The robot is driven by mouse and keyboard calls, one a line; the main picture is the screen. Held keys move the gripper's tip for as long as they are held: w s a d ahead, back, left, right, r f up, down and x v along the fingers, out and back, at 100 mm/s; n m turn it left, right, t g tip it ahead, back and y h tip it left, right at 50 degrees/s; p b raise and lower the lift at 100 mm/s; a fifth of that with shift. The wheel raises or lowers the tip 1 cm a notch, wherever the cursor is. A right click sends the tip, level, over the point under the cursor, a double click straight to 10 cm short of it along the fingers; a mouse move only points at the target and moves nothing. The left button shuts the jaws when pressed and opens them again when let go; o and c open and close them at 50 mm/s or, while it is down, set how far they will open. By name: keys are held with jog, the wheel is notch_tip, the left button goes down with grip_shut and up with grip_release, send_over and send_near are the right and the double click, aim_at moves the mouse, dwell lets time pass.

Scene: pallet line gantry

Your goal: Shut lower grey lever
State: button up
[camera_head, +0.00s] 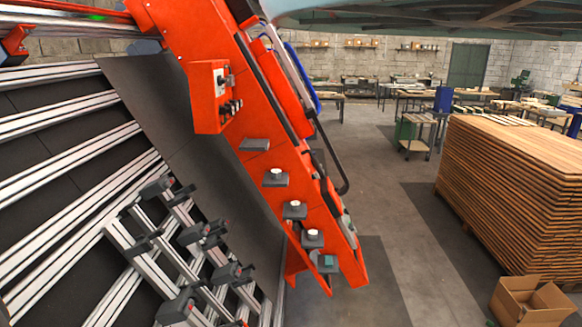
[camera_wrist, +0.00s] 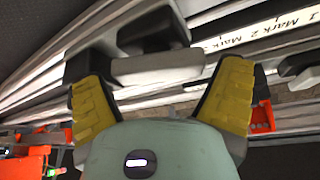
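In the wrist view my gripper (camera_wrist: 160,72) is open. Its two yellow-padded fingers stand wide apart on either side of a grey lever-like part (camera_wrist: 155,67). This part has a light grey bar in front and a dark grey block behind. I cannot tell whether the fingers touch it. In the head view several dark grey clamps with levers (camera_head: 157,188) sit on the aluminium frame at lower left. Another clamp (camera_head: 176,305) is near the bottom edge. I cannot tell which one is the lower grey lever. My gripper does not show in the head view.
A tilted-looking orange gantry (camera_head: 260,110) with a control box (camera_head: 208,97) and buttons rises beside the frame. Light metal rails (camera_head: 60,123) run on the left. A tall stack of boards (camera_head: 515,190) and a cardboard box (camera_head: 530,303) stand right. The floor (camera_head: 375,200) between is clear.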

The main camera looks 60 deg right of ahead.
jog(key=c, duration=0.8)
jog(key=shift+m, duration=0.3)
jog(key=m+h+b, duration=0.1)
jog(key=m+h, duration=0.1)
jog(key=m, duration=0.1)
jog(key=shift+b, duration=0.3)
jog(key=m+h, duration=0.1)
jog(key=m, duration=0.1)
jog(key=m+h+b, duration=0.1)
jog(key=m, duration=0.1)
jog(key=shift+m+h, duration=0.3)
jog(key=shift+m, duration=0.1)
jog(key=m+g+h+b, duration=0.1)
jog(key=m, duration=0.3)
jog(key=shift+g, duration=0.3)
jog(key=shift+f+m+g+h+b, duration=0.1)
jog(key=shift+m+g+h+b, duration=0.7)
jog(key=shift+m, duration=1)
